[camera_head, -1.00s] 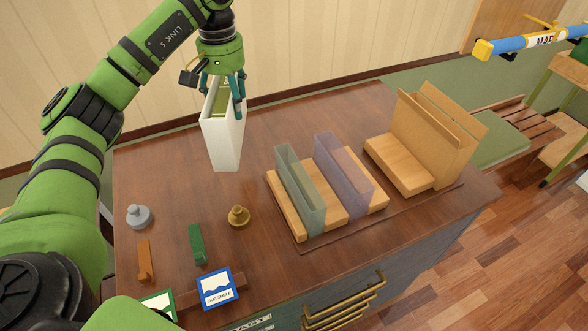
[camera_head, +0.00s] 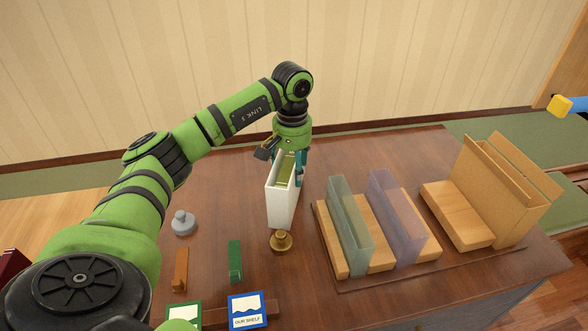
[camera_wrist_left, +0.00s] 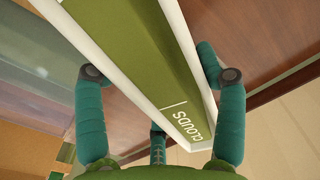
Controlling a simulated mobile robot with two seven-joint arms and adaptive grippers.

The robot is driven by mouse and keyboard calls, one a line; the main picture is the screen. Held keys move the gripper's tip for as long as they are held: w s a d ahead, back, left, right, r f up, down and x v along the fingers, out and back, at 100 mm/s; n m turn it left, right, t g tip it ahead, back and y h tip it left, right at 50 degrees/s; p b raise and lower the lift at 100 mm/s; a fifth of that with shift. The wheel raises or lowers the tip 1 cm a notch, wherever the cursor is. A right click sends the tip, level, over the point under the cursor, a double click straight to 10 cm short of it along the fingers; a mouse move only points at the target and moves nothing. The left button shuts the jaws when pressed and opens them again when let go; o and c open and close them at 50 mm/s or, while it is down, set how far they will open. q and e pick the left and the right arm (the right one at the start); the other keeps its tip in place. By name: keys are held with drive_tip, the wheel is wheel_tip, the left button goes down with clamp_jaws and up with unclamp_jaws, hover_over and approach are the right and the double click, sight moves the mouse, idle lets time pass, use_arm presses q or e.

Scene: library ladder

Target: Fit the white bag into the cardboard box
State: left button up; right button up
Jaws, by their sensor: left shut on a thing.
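The white bag (camera_head: 282,205) is a tall, narrow, open-topped white sleeve with a green book marked CLOUDS inside. It is upright behind the brass weight; I cannot tell whether its bottom touches the table. My left gripper (camera_head: 287,172) is over its top, shut on it from both sides. In the left wrist view the fingers (camera_wrist_left: 150,62) flank the bag's white rim (camera_wrist_left: 178,28). The cardboard box (camera_head: 508,195) stands open at the table's right end, well apart from the bag, flaps up. My right gripper is not in view.
A brass weight (camera_head: 280,242), grey weight (camera_head: 183,223), green block (camera_head: 235,262) and blue-framed card (camera_head: 248,310) are nearer. The table behind the sleeves is clear.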

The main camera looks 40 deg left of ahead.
use_arm(q)
drive_tip(key=shift+f, duration=0.85)
drive_tip(key=shift+f, duration=0.15)
drive_tip(key=o, duration=1.1)
drive_tip(key=shift+o, duration=0.2)
